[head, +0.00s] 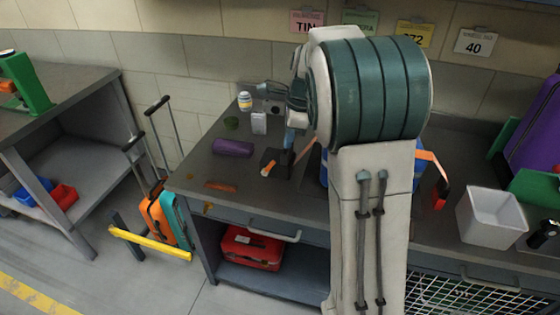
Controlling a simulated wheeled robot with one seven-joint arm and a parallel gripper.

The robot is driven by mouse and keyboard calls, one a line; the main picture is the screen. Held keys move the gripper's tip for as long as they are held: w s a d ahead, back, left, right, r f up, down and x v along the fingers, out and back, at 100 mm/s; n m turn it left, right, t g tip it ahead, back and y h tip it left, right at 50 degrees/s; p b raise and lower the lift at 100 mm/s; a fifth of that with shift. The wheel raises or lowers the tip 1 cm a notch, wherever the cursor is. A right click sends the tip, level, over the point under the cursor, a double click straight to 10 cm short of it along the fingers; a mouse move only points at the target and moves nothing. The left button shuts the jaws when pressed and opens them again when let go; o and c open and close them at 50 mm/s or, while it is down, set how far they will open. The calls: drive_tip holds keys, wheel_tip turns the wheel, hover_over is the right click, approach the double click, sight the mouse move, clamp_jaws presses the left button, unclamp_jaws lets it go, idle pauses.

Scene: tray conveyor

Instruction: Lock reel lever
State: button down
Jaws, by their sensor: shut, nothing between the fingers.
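A small dark block (274,158) sits on the bench left of my arm. A short lever with an orange grip (267,169) sticks out at its front left; I take these to be the reel and its lever, but they are too small to be sure. The lever's exact angle cannot be told. My arm reaches over the bench, and my gripper (264,97) seems to be at its far end, above and behind the dark block and apart from the lever. It is shut and empty. A blue case (323,170) with an orange strap (432,172) is mostly hidden behind my arm.
A white bin (490,218) is at the right. A red case (252,248) lies on the lower shelf. The bench's front left is mostly clear.

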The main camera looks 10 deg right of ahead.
sight(269, 168)
drive_tip(key=w+m, duration=0.1)
drive_tip(key=w+f+m, duration=0.1)
drive_tip(key=w, duration=0.1)
drive_tip(key=w+f+m, duration=0.1)
drive_tip(key=shift+w+d+f, duration=0.15)
drive_tip(key=shift+d+f, duration=0.05)
drive_tip(key=shift+d, duration=0.05)
drive_tip(key=f, duration=0.3)
drive_tip(key=a+f, duration=0.1)
drive_tip(key=f, duration=0.5)
drive_tip(key=shift+w+a+f, duration=0.3)
drive_tip(key=shift+w+f, duration=0.1)
drive_tip(key=shift+r, duration=0.1)
